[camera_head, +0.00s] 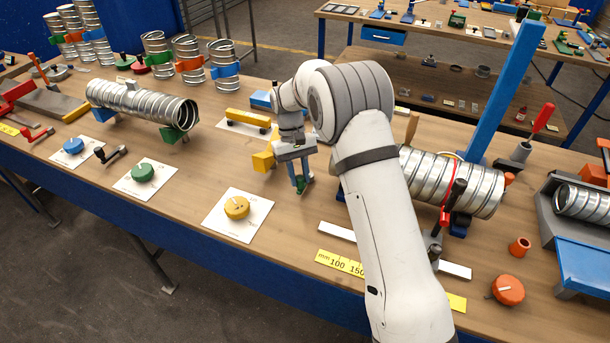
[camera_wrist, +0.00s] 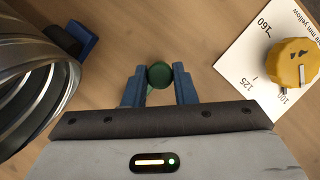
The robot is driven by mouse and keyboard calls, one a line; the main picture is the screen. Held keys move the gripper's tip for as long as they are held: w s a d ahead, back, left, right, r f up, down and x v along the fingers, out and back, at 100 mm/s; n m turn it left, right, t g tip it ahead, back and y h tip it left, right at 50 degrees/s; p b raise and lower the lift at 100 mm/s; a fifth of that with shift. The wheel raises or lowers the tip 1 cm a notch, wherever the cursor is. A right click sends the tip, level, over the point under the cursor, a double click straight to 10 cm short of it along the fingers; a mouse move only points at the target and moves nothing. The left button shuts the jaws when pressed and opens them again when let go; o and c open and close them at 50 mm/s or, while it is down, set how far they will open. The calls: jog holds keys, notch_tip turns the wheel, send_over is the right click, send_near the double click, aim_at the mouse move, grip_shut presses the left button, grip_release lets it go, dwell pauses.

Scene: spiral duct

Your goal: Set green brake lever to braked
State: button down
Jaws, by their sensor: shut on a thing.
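My gripper (camera_head: 299,184) points down at the wooden bench, left of the large spiral duct. In the wrist view its two blue fingers (camera_wrist: 158,82) are shut on a round dark green knob (camera_wrist: 159,74), which looks like the top of the green brake lever. A bit of green (camera_head: 305,184) also shows at the fingertips in the head view. The lever's shaft and base are hidden beneath the knob and fingers, so its angle and setting cannot be told.
A yellow dial (camera_head: 237,207) on a white card lies left of my gripper. A yellow block (camera_head: 263,161) stands just behind it. The silver spiral duct (camera_head: 475,187) with a red band is to the right. Open bench lies in front.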

jog(key=shift+s, duration=0.15)
jog(key=c, duration=1.3)
grip_release()
jog(key=shift+a, duration=0.15)
jog(key=shift+c, duration=0.2)
jog(key=shift+o, duration=0.8)
jog(key=b+v, duration=0.1)
jog(key=v, duration=0.6)
jog(key=shift+w+r, duration=0.2)
jog(key=shift+r, duration=0.15)
